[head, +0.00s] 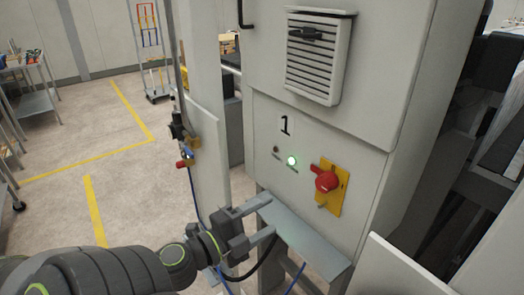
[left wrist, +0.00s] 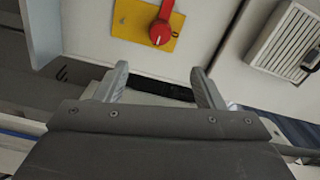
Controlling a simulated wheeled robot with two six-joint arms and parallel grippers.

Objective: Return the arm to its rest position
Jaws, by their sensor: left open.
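My left gripper (head: 268,218) reaches in from the lower left in the head view. Its two fingers are apart with nothing between them, in front of the lower part of the grey cabinet (head: 262,128). In the left wrist view the open fingers (left wrist: 160,82) point toward the cabinet front. The red rotary switch (head: 326,180) on its yellow plate (head: 331,200) is above and right of the gripper, apart from it. The switch also shows in the left wrist view (left wrist: 161,30). My right gripper is in neither view.
A grey metal ledge (head: 305,240) juts out below the panel, close to the gripper. A post with valves and a blue hose (head: 187,160) stands left of the cabinet. Open floor with yellow lines (head: 95,205) lies further left.

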